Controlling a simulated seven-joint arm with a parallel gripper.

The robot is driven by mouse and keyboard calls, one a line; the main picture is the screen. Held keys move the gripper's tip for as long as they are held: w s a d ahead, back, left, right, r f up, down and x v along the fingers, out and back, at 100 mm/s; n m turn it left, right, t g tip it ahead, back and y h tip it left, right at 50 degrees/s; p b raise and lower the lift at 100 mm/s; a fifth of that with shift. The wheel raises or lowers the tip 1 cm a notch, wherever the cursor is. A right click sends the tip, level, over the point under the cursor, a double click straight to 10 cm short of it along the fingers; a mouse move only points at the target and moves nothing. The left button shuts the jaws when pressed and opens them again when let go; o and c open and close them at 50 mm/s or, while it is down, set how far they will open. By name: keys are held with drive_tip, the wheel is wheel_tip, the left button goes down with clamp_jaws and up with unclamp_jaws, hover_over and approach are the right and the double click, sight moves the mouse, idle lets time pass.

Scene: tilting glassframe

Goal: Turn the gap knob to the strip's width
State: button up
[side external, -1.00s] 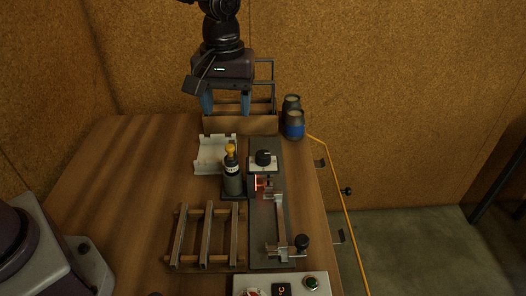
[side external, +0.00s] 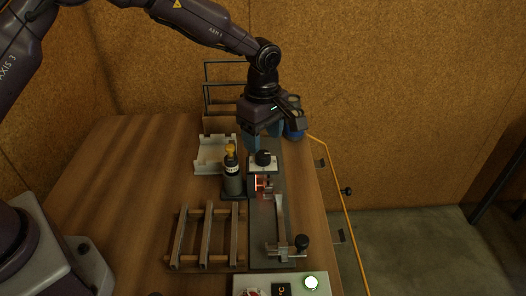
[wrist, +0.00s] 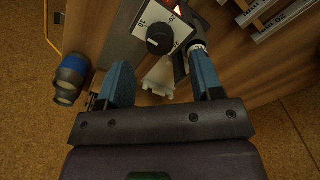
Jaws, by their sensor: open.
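The gap knob (side external: 263,157) is a black round knob on a white dial plate, at the far end of the dark base plate (side external: 272,247). In the wrist view the knob (wrist: 160,38) shows a white pointer line, with printed marks around it. My gripper (side external: 265,141) is open and empty, its blue fingers above and just behind the knob. In the wrist view the knob lies beyond and roughly between the fingertips (wrist: 160,62), apart from both. A pale bar (side external: 281,214) lies along the base plate; I cannot tell whether it is the strip.
A dark bottle with a yellow top (side external: 231,173) stands close left of the knob. A white tray (side external: 211,157) is behind it. A slatted rack (side external: 207,237) stands front left. Blue-banded jars (wrist: 71,78) stand behind the knob.

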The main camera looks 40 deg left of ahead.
sight(263, 154)
wheel_tip(263, 154, down, 5)
drive_tip(key=shift+r, duration=0.1)
idle(0.3)
drive_tip(key=c, duration=0.9)
